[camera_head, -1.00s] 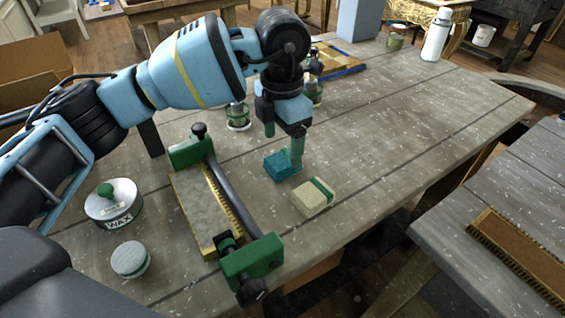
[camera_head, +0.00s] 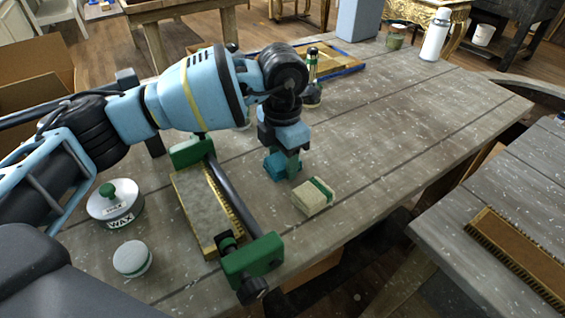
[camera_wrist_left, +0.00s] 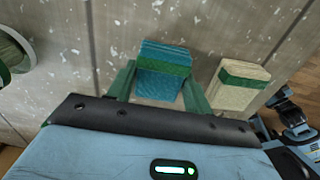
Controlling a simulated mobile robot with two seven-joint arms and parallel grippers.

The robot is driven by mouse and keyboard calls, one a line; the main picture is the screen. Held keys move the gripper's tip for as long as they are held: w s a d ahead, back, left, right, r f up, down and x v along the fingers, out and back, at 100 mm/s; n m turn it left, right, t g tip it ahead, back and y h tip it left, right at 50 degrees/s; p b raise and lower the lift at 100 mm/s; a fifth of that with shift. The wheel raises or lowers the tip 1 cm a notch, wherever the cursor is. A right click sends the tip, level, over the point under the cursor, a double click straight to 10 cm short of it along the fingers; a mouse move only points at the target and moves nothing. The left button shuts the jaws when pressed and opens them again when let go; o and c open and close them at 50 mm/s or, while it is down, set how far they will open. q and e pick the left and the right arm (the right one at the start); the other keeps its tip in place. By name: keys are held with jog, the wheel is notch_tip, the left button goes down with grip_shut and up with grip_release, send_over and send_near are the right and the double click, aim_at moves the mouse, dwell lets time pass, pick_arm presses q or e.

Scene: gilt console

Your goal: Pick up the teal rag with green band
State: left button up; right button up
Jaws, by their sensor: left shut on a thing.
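The teal rag with green band (camera_head: 272,166) is a small folded block on the grey wooden table (camera_head: 420,120). In the left wrist view the rag (camera_wrist_left: 163,62) lies between the two green fingers, its green band crossing its middle. My left gripper (camera_head: 283,165) points down over the rag and is shut on it; the same gripper shows in the left wrist view (camera_wrist_left: 160,88). The near finger hides part of the rag in the head view. I cannot tell whether the rag touches the table.
A beige rag with green band (camera_head: 314,196) lies just right of the gripper. Left of it stands a green-ended clamp frame with a brush-like block (camera_head: 205,208).

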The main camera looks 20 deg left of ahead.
aim_at(282, 160)
pick_arm(q)
jog(key=shift+c, duration=0.4)
notch_tip(282, 160, up, 10)
jog(key=shift+r, duration=0.1)
dwell(0.5)
